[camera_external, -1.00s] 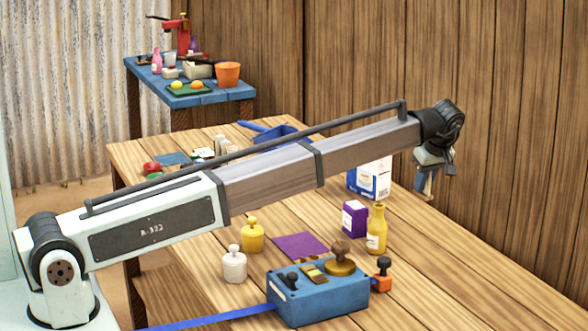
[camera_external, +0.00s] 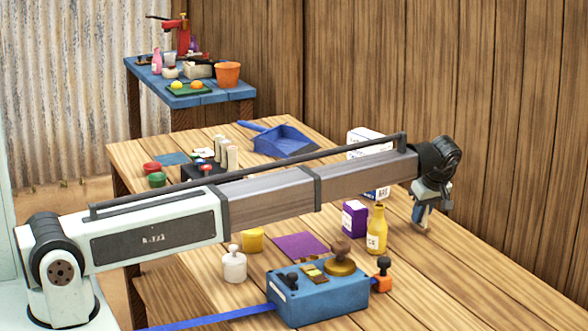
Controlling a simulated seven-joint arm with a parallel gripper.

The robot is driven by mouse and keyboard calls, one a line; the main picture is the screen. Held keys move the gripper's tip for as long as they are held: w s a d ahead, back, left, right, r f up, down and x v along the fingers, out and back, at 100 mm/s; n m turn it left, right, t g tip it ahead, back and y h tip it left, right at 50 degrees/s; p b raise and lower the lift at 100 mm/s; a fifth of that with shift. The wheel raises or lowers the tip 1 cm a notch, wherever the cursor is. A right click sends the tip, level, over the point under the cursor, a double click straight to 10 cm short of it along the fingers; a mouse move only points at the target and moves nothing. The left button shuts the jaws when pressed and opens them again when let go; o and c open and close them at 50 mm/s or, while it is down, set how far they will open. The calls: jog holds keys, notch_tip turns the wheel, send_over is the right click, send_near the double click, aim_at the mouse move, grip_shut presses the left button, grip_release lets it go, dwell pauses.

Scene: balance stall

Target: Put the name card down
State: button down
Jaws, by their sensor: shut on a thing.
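My gripper (camera_external: 421,216) is at the right end of my arm, pointing down, just right of and behind the yellow bottle (camera_external: 376,230). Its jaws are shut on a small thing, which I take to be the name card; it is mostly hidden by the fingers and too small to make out. The gripper is low over the right rear part of the wooden table (camera_external: 455,262). I cannot tell whether the held thing touches the tabletop.
A purple box (camera_external: 354,218) stands left of the bottle. A blue box (camera_external: 318,298) with weights, an orange-and-black stamp-like piece (camera_external: 382,273) and a white weight (camera_external: 234,266) stand nearer. A blue dustpan (camera_external: 283,141) lies behind my arm. The table's right front is clear.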

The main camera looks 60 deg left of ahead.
jog(key=c, duration=1.6)
grip_release()
jog(key=shift+f, duration=0.15)
jog(key=shift+c, duration=0.2)
jog(key=o, duration=0.5)
jog(key=v, duration=1.2)
jog(key=shift+r, duration=0.25)
